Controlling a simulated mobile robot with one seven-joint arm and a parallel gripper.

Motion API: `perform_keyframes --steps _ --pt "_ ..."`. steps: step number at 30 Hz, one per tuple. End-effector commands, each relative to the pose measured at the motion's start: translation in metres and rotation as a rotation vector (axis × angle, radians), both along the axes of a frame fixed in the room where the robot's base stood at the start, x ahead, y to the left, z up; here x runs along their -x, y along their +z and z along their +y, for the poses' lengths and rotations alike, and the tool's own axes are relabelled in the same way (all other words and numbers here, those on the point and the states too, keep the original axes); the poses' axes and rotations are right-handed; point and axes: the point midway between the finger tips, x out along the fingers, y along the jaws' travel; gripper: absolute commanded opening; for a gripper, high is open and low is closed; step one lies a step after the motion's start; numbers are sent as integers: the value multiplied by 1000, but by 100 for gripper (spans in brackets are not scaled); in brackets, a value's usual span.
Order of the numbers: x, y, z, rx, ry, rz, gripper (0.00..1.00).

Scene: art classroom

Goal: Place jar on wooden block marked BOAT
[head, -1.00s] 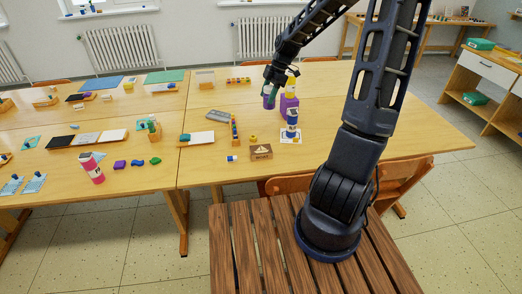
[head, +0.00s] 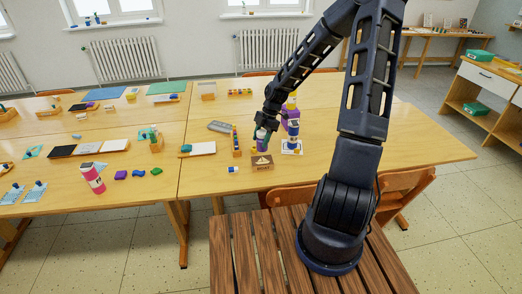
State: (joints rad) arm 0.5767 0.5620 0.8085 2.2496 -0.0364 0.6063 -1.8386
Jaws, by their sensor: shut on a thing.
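My gripper (head: 264,129) is shut on a small purple jar (head: 261,143), partly hidden by the fingers. It holds the jar upright, directly over or just behind the wooden block marked with a boat (head: 262,163) in the head view. The brown block stands near the front edge of the table, with its boat picture facing me. The jar's base shows close to the block's top; I cannot tell whether they touch.
A white and blue bottle (head: 293,128) stands on a white sheet just right of the block, with a purple bottle (head: 291,109) behind it. A small white and blue piece (head: 233,170) lies front left. The table's right side is clear.

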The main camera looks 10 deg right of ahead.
Motion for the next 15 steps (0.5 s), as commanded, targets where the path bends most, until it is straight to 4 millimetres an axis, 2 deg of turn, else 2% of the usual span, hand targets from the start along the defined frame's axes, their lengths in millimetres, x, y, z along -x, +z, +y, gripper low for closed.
perform_keyframes --steps 3,11,15 --pt "0 -17 1 -1 0 2 20" --pt "0 -31 0 0 0 0 20" --pt "0 -49 0 -1 -1 2 20"
